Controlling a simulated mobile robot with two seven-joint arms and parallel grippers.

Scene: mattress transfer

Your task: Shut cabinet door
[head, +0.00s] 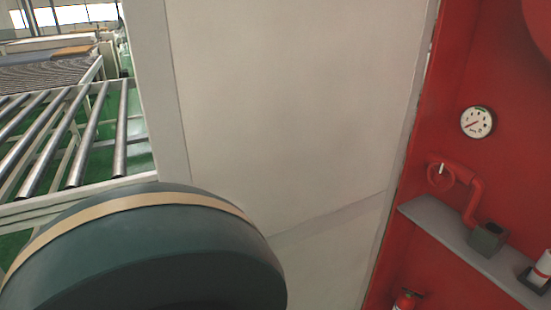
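A red cabinet (455,70) stands open at the right, and I look into part of its inside. A round white gauge (477,122), a red pipe with a valve wheel (441,177) and a grey shelf (455,238) show in it. I cannot make out a separate cabinet door in this view. Neither of my grippers is in view.
A large pale panel (290,100) fills the middle, left of the cabinet. A roller conveyor (78,150) stands over a green floor at the left. A small red extinguisher (404,300) is low in the cabinet.

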